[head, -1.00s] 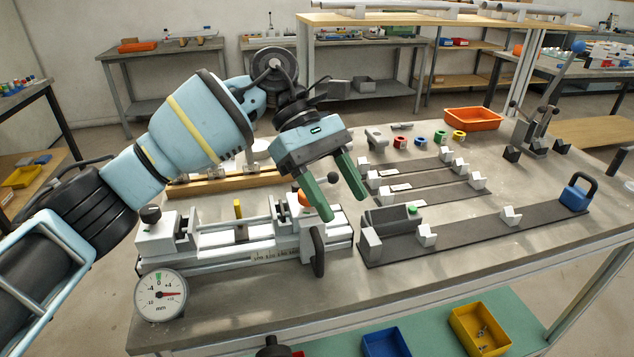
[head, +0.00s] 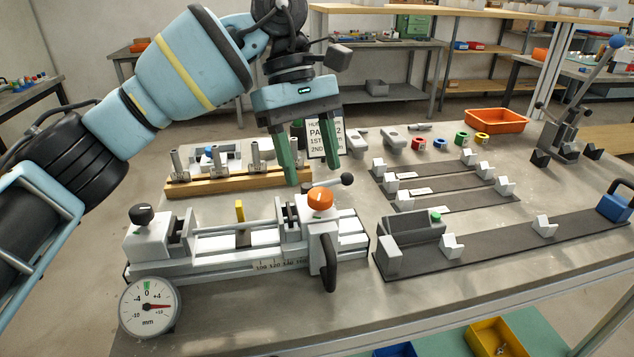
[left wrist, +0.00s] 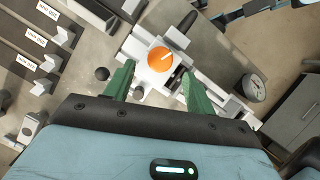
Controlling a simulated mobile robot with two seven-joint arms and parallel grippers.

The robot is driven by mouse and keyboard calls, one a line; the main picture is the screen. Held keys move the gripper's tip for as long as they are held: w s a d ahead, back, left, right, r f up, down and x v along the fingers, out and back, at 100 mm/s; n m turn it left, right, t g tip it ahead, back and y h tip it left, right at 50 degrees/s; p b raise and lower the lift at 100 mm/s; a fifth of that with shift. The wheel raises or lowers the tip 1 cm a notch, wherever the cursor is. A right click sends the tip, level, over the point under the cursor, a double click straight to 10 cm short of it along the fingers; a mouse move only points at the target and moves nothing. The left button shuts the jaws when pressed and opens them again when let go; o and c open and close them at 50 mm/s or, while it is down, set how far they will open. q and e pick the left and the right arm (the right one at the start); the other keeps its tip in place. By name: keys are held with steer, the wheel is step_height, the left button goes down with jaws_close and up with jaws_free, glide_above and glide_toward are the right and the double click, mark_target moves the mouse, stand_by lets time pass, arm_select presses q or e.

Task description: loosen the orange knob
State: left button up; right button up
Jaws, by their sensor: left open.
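The orange knob (head: 320,198) sits on top of the white block at the right end of the white jig (head: 210,256). It has a pale mark line on top and also shows in the left wrist view (left wrist: 160,59), between and beyond the fingertips. My left gripper (head: 312,168) is open, with green fingers pointing down above and slightly behind the knob, apart from it. The left gripper also shows in the left wrist view (left wrist: 155,82). My right gripper is not in view.
A black lever (head: 328,262) hangs at the jig's front, and a black ball handle (head: 347,179) stands behind the knob. A round dial (head: 149,307) is at the front left. A wooden rack (head: 235,182) with metal posts stands behind. Grey strips with white V-blocks (head: 452,247) lie right.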

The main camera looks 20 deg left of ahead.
mark_target(319, 192)
arm_select(q)
steer(key=shift+x, duration=1.85)
steer(key=shift+c, duration=0.4)
steer(key=c, duration=0.9)
